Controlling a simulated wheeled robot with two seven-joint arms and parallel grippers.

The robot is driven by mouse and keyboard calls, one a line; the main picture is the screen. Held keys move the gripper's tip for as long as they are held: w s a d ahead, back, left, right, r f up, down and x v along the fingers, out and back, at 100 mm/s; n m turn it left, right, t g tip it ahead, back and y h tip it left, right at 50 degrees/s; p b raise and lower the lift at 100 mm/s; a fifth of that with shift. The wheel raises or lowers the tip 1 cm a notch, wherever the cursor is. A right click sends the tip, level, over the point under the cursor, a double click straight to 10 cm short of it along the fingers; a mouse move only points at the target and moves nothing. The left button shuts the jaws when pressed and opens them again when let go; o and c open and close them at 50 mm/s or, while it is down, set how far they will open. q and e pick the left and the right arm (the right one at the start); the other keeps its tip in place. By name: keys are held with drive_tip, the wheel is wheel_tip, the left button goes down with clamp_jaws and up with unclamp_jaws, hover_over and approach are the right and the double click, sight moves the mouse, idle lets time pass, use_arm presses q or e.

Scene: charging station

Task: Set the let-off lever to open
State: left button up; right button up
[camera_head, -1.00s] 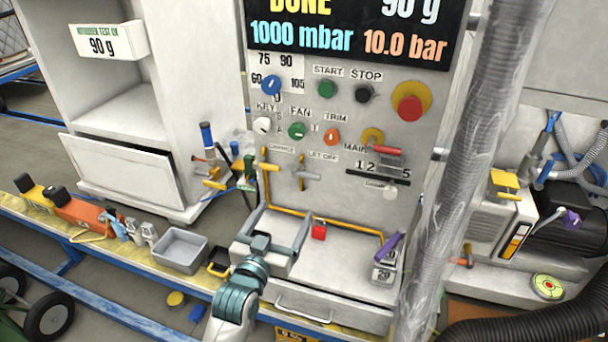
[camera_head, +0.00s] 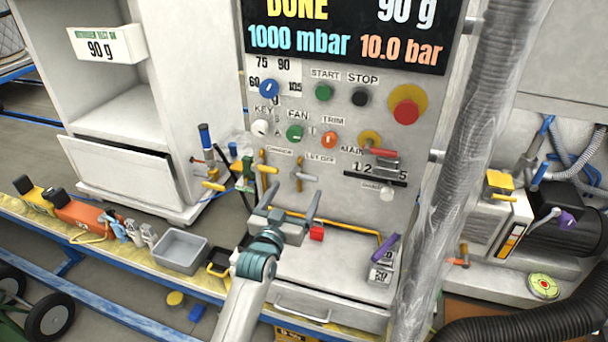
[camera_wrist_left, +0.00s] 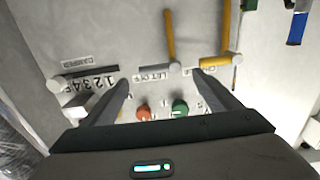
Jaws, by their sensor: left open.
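The let-off lever (camera_head: 299,172) is on the panel below the row of knobs, beside its LET OFF label (camera_head: 320,158). It has a yellow handle and a grey pivot end. In the left wrist view the let-off lever (camera_wrist_left: 171,36) shows upside down, its pivot end beside the label. My left gripper (camera_head: 297,191) is open and empty, in front of the panel just below the lever. In the left wrist view the gripper's fingers (camera_wrist_left: 161,78) spread to either side of the label and pivot end. I cannot tell whether they touch the panel. My right gripper is not in view.
The similar yellow charge lever (camera_head: 264,170) stands close to the left. A red-handled main lever (camera_head: 380,152) is to the right. A red padlock (camera_head: 316,233) and a purple-handled item (camera_head: 385,248) are below. A hanging translucent hose (camera_head: 470,150) stands right of the panel.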

sight(303, 179)
use_arm(q)
drive_tip(key=x, duration=0.4)
drive_tip(key=shift+w+p, duration=0.1)
drive_tip(key=shift+p, duration=0.2)
drive_tip(key=x, duration=0.2)
drive_tip(key=shift+w+d, duration=0.1)
drive_tip(key=shift+w, duration=0.25)
drive_tip(key=shift+w+d, duration=0.2)
drive_tip(key=shift+w, duration=0.4)
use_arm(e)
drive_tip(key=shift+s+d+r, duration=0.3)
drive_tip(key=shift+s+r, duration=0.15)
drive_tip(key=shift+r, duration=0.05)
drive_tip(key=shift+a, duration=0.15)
use_arm(q)
drive_tip(key=shift+c, duration=0.9)
drive_tip(key=c, duration=1.3)
